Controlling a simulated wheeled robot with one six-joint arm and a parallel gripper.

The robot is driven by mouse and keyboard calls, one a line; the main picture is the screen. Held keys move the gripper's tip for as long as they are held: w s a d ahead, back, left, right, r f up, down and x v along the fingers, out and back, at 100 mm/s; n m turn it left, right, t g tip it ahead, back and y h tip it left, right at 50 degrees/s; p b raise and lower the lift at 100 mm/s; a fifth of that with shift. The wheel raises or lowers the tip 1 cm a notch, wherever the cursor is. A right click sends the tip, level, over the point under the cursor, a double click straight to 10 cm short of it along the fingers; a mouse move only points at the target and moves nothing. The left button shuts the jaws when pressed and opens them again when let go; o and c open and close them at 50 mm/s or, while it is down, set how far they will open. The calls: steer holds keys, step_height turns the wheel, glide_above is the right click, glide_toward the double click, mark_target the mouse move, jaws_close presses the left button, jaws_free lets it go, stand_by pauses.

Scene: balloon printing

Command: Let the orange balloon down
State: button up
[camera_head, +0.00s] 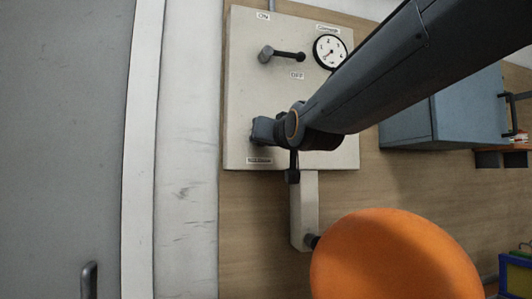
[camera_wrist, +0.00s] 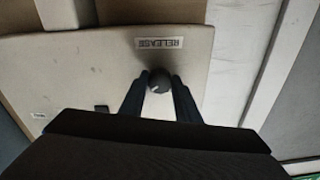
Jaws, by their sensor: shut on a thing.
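The orange balloon (camera_head: 395,258) is large and round, fitted on the dark nozzle (camera_head: 312,241) of a pale arm below the panel in the head view. The panel (camera_head: 245,95) carries a label reading RELEASE (camera_wrist: 160,43) beside a small dark round knob (camera_wrist: 159,82) in the wrist view. My gripper (camera_wrist: 159,92) is shut on this knob, one finger on each side. In the head view my gripper (camera_head: 264,130) is at the panel's lower left, and my arm hides the knob.
A lever (camera_head: 285,55) sits between ON and OFF labels near the panel's top. A round gauge (camera_head: 330,51) is to its right, its reading too small to tell. A blue-grey box (camera_head: 440,115) stands at right. A grey door (camera_head: 60,120) and pale frame are at left.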

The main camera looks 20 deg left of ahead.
steer(key=shift+a+m+b, duration=0.1)
steer(key=shift+m+b, duration=1.25)
steer(key=shift+m, duration=2.35)
steer(key=shift+t, duration=0.3)
steer(key=o, duration=1)
steer(key=shift+o, duration=0.2)
steer(key=shift+s, duration=0.15)
steer(key=v, duration=0.7)
steer(key=shift+s+d, duration=0.2)
steer(key=shift+s, duration=0.1)
